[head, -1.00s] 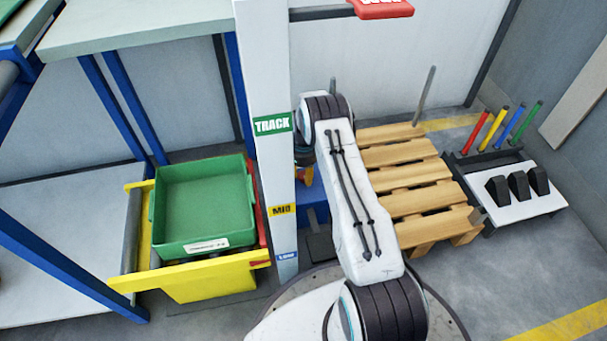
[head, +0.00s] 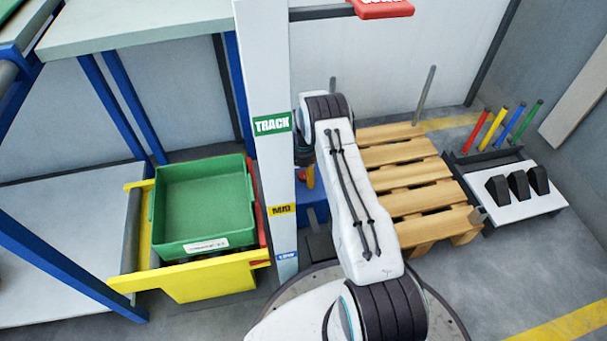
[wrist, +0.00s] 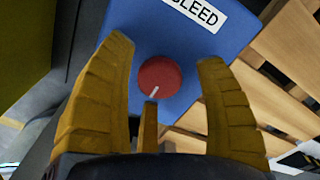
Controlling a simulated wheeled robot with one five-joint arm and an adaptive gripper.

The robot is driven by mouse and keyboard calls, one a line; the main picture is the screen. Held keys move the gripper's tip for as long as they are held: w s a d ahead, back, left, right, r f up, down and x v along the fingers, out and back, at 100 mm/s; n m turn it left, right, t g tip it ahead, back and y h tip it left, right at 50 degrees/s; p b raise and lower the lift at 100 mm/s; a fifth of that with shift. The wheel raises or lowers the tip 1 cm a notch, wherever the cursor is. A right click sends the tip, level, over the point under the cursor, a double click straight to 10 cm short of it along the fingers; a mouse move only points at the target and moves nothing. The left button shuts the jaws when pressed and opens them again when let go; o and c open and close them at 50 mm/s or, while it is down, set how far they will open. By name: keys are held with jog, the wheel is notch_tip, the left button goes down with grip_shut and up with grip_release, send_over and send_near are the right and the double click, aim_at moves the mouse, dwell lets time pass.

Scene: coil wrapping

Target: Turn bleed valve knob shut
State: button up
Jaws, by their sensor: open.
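The bleed valve knob (wrist: 160,77) is round and red with a white pointer line, in the wrist view. The line points down and slightly left in that view. The knob sits on a blue box (wrist: 188,40) with a white BLEED label (wrist: 198,12). My gripper (wrist: 170,75) is open, with yellow fingers on either side of the knob and a third, shorter finger just below it. I see no clear contact with the knob.
A wooden pallet (head: 405,178) stands right of the box. A white post (head: 262,100) with TRACK, MID and LOW labels is close on the left. Beyond it is a green bin (head: 203,200) in a yellow cart (head: 210,280). A rack with coloured rods (head: 505,130) is at the right.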

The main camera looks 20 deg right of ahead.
aim_at(304, 174)
notch_tip(304, 174, up, 12)
dwell(0.6)
dwell(0.6)
